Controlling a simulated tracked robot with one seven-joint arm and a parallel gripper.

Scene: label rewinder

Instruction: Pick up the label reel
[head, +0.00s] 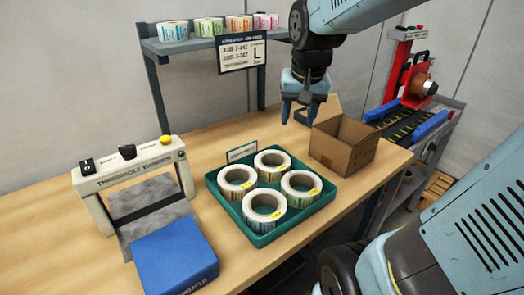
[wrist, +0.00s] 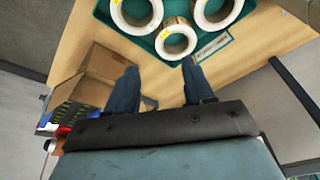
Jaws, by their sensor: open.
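Several white label reels lie flat in a green tray (head: 265,236) on the wooden table. In the head view they are a back reel (head: 272,163), a left reel (head: 237,182), a right reel (head: 301,185) and a front reel (head: 264,207). Each has an open core and a yellow mark. My gripper (head: 298,122) is open and empty, pointing down above the table behind the tray, left of the cardboard box. In the wrist view my gripper (wrist: 158,82) shows two separate fingers, with a near reel (wrist: 176,38) beyond them in the tray (wrist: 140,37).
An open cardboard box (head: 342,145) stands right of the tray. A shelf (head: 205,43) with small rolls and a hanging sign (head: 242,55) rises behind. A red machine (head: 412,70) stands at far right.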

